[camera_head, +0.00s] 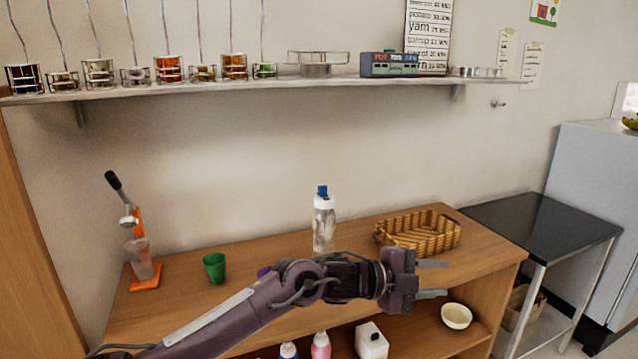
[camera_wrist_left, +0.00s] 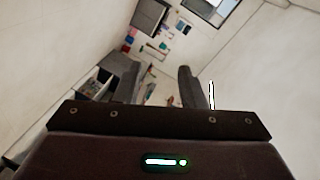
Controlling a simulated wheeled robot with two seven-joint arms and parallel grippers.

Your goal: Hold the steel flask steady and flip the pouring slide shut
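The steel flask (camera_head: 324,222) stands upright at the back of the wooden table, pale and silvery with a blue top (camera_head: 322,191). Its lower part is hidden behind my left arm. I cannot tell from here whether the pouring slide on the top is open or shut. My left gripper (camera_head: 440,279) reaches in from the left, in front of and to the right of the flask, and points right. Its two fingers are apart with nothing between them. The left wrist view also shows the spread, empty fingers (camera_wrist_left: 155,82). The flask is not visible there. My right gripper is not in view.
A wicker basket (camera_head: 418,234) sits right of the flask. A green cup (camera_head: 214,267) and an orange press (camera_head: 144,275) stand left. A purple item (camera_head: 264,272) is partly hidden by my arm. Bottles and a bowl (camera_head: 456,316) sit on the lower shelf. A wall shelf (camera_head: 270,85) runs above.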

